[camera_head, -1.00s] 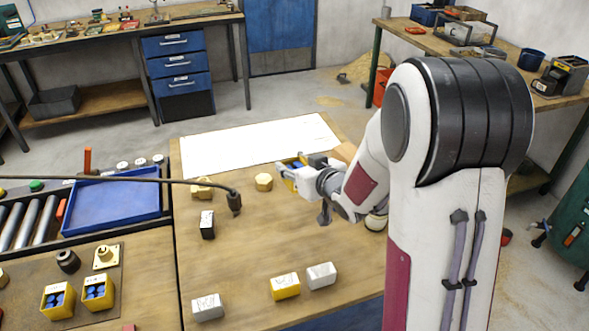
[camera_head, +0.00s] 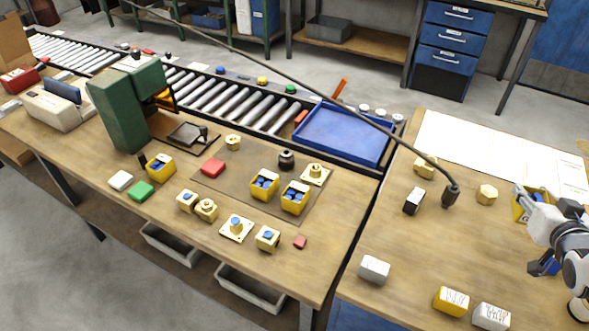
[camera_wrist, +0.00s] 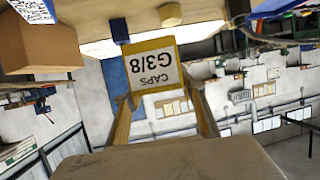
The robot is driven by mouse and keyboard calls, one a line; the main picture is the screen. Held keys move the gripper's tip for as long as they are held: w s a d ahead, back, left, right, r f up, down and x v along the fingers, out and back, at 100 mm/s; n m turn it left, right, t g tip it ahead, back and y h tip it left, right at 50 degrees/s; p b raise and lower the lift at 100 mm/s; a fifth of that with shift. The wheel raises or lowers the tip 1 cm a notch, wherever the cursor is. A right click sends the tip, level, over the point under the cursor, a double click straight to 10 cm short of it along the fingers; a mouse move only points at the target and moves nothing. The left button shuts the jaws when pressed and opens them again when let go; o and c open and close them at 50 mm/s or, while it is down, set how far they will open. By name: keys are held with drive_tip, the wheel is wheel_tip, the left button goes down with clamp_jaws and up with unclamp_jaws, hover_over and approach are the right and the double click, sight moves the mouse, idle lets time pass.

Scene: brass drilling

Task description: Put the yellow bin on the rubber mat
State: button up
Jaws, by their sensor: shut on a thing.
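The yellow bin (camera_head: 522,208) is in my gripper (camera_head: 536,206) at the right edge of the head view, above the right-hand bench. In the wrist view the bin (camera_wrist: 152,68) shows a white label reading "CAPS G3/8", upside down, between the two fingers of my gripper (camera_wrist: 160,92). Blue pieces show beside it. The rubber mat (camera_head: 240,187) is a flat brownish sheet on the left bench, well left of my gripper. Two other yellow bins with blue contents, a left one (camera_head: 264,184) and a right one (camera_head: 294,197), stand on it.
The mat also carries a black part (camera_head: 286,159), a brass flanged part (camera_head: 315,174) and a red block (camera_head: 212,168). A blue tray (camera_head: 345,135) lies behind it.

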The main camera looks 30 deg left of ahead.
drive_tip(key=shift+r, duration=2.35)
drive_tip(key=w+a+n+g+y, duration=0.1)
drive_tip(key=w+a+n+y, duration=0.15)
drive_tip(key=a, duration=1.05)
drive_tip(key=w+a+n+g+y, duration=0.1)
drive_tip(key=w+a+n+y, duration=0.15)
drive_tip(key=a, duration=0.95)
drive_tip(key=w+a+n+g+y, duration=0.1)
drive_tip(key=w+a+n+y, duration=0.15)
drive_tip(key=a, duration=1.05)
drive_tip(key=s+a+n+g+y, duration=0.15)
drive_tip(key=s+a, duration=0.35)
drive_tip(key=a, duration=0.7)
drive_tip(key=s+a+n+g+y, duration=0.15)
drive_tip(key=s+a, duration=0.35)
drive_tip(key=a, duration=0.8)
drive_tip(key=s+a+n+g, duration=0.15)
drive_tip(key=s+a, duration=0.45)
drive_tip(key=a, duration=0.6)
wheel_tip(320, 180, down, 13)
drive_tip(key=shift+w+d+r, duration=0.15)
drive_tip(key=shift+w+d, duration=0.05)
drive_tip(key=shift+w, duration=0.1)
drive_tip(key=shift+f, duration=3.1)
